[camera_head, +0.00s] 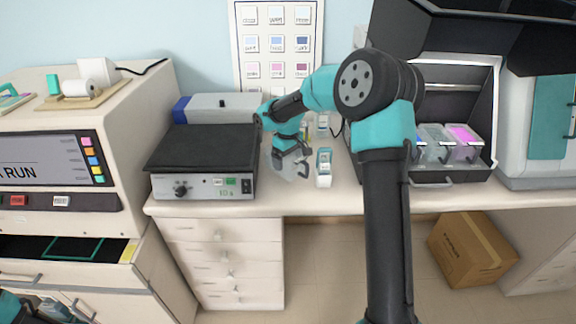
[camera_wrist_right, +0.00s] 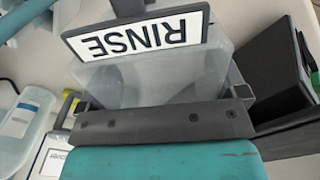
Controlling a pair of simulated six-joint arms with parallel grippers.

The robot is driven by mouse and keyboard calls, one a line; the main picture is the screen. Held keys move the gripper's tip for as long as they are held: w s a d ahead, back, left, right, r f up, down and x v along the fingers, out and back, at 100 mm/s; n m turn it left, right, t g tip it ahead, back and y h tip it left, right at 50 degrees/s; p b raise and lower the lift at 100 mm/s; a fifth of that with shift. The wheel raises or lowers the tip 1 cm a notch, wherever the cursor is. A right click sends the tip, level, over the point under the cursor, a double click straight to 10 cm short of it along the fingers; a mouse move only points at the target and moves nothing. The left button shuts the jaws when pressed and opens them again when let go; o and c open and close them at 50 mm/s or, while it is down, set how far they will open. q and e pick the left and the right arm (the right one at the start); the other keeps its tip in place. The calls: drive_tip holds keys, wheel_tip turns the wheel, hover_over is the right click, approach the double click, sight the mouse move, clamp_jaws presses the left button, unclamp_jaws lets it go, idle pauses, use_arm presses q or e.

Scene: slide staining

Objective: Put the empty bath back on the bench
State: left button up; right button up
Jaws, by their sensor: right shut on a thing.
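The bath (camera_wrist_right: 165,75) is a clear plastic box with a white RINSE label (camera_wrist_right: 140,38), and no liquid shows in it. My right gripper (camera_head: 290,148) is shut on it.
The hot plate (camera_head: 205,148) stands left of the bath. An open dark cabinet with several baths, one pink (camera_head: 462,143), is further right. A cardboard box (camera_head: 472,248) lies on the floor.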

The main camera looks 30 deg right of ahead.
drive_tip(key=shift+w+d, duration=0.2)
drive_tip(key=shift+w, duration=0.05)
drive_tip(key=shift+f, duration=1.8)
drive_tip(key=shift+f, duration=0.1)
drive_tip(key=o, duration=1.1)
wheel_tip(320, 180, up, 12)
